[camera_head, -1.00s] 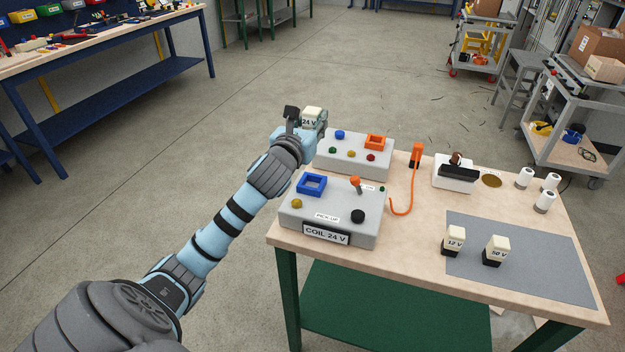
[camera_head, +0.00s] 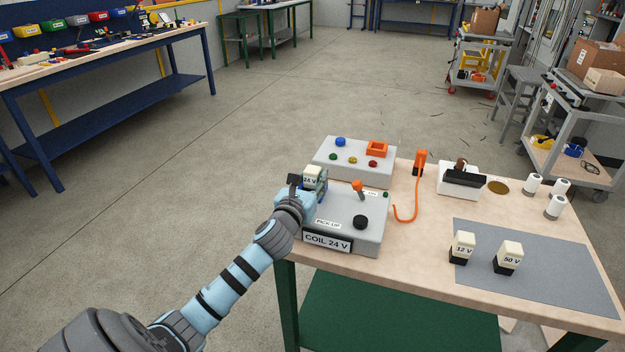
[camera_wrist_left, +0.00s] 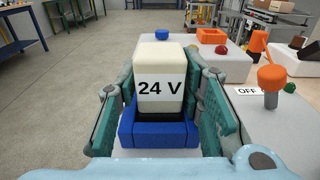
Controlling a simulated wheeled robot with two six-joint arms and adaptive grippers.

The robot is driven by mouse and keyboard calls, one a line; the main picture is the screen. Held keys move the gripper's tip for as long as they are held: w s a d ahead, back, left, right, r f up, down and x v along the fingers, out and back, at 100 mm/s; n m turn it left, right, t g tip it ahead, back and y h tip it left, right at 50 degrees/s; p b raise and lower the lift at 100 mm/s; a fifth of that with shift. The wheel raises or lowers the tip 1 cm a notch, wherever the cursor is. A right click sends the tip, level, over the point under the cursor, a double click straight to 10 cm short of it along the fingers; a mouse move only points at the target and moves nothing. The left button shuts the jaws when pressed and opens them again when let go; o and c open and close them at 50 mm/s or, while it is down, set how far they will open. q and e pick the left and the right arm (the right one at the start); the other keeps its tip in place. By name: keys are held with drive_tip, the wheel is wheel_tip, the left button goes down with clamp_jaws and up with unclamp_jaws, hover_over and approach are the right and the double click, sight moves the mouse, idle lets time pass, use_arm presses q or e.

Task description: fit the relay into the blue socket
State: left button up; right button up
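The cream relay marked 24 V (camera_head: 314,178) is upright at the blue socket on the front grey box labelled COIL 24 V (camera_head: 352,224). In the left wrist view the relay (camera_wrist_left: 161,80) stands between my finger pads, and its black base shows just behind the front wall of the blue socket (camera_wrist_left: 160,134). I cannot tell whether it sits fully down. My left gripper (camera_head: 308,186) is shut on the relay from both sides and covers most of the socket in the head view. My right gripper is not in view.
An orange lever (camera_head: 358,186) and black knob (camera_head: 361,222) stand right of the socket. Behind is a second grey box with an orange socket (camera_head: 377,149). Relays marked 12 V (camera_head: 463,247) and 50 V (camera_head: 508,256) stand on a grey mat (camera_head: 560,270).

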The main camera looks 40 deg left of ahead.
use_arm(q)
drive_tip(key=shift+o, duration=0.8)
drive_tip(key=shift+r, duration=0.2)
drive_tip(key=p+v, duration=0.1)
drive_tip(key=v, duration=1.1)
drive_tip(key=shift+p, duration=0.3)
drive_tip(key=shift+f, duration=0.1)
